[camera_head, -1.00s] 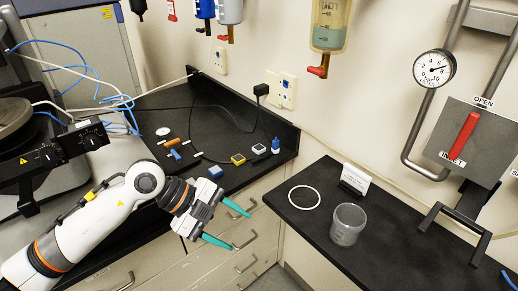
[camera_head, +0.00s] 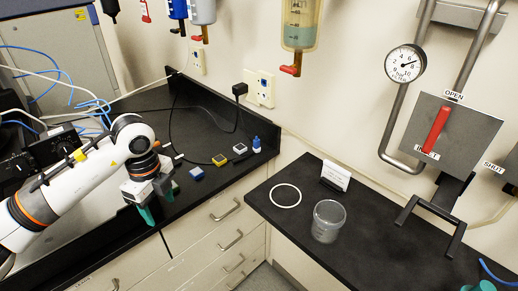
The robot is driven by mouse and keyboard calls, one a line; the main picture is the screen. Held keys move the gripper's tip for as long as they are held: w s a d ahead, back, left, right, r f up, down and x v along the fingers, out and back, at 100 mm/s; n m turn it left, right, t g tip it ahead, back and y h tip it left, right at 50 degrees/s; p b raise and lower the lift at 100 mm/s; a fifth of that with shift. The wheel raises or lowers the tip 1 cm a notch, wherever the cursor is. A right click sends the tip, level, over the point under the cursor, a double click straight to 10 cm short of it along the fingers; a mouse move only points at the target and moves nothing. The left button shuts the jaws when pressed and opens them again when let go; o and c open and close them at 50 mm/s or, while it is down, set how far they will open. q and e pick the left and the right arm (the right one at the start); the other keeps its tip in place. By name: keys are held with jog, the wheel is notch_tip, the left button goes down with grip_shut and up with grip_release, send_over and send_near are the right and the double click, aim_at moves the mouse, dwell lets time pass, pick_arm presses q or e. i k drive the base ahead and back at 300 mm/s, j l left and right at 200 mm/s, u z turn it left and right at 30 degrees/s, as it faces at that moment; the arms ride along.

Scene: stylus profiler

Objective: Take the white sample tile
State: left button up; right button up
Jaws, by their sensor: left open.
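The white sample tile (camera_head: 240,148) looks like a small pale square with a dark edge. It lies on the black bench near the back wall, between a yellow tile and a blue-capped bottle. My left gripper (camera_head: 156,205) is open and empty, its teal fingers pointing down over the bench's front edge. It is to the left of the white tile and apart from it. A teal tip of my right gripper (camera_head: 480,286) shows at the bottom right edge; the rest is out of frame.
A yellow tile (camera_head: 219,160), a blue tile (camera_head: 196,173) and a blue-capped bottle (camera_head: 256,145) stand near the white tile. A black cable (camera_head: 207,106) loops behind. The right bench holds a clear jar (camera_head: 328,221), a white ring (camera_head: 285,195) and a sign (camera_head: 335,175).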

aim_at(240, 149)
jog(key=i+j+z, duration=0.1)
jog(key=z, duration=0.2)
jog(key=i+j+z, duration=0.1)
jog(key=z, duration=0.2)
jog(key=i+j+z, duration=0.25)
jog(key=i+j, duration=0.5)
